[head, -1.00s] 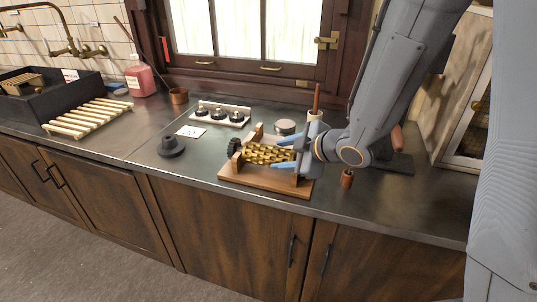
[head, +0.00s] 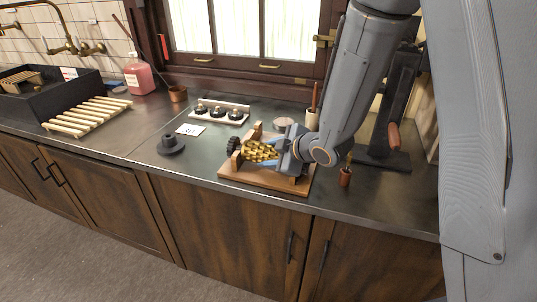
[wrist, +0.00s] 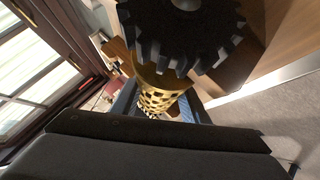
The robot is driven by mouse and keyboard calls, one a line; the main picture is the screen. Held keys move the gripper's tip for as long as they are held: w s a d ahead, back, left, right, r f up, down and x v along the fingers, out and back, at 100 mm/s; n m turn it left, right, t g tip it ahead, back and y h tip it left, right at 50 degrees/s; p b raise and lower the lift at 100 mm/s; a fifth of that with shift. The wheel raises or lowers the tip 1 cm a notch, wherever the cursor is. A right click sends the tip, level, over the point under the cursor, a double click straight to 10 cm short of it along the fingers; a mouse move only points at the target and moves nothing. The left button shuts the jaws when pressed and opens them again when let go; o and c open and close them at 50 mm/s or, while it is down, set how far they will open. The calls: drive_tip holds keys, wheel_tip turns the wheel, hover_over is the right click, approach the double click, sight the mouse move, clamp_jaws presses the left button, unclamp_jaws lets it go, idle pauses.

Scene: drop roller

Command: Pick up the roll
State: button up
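The roll (head: 257,151) is a gold patterned cylinder with a dark toothed gear (head: 233,146) at its left end. It lies level on a wooden stand (head: 250,180) with upright supports, on the counter. My gripper (head: 268,151) is at the roll's right part, its blue fingers open on either side of it. In the wrist view the gear (wrist: 190,35) looms large at the top, with the gold roll (wrist: 160,92) behind it between the blue fingers. I cannot tell whether the fingers touch the roll. The roll's right end is hidden by my gripper.
A dark press with a wooden handle (head: 394,136) stands to the right. A black cone-shaped piece (head: 171,145), a white card (head: 190,130) and a rack of knobs (head: 220,113) are to the left. The left-front counter is clear.

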sight(268, 147)
clamp_jaws()
drive_tip(key=shift+r, duration=0.1)
drive_tip(key=shift+w+r, duration=0.1)
drive_tip(key=shift+r, duration=4.95)
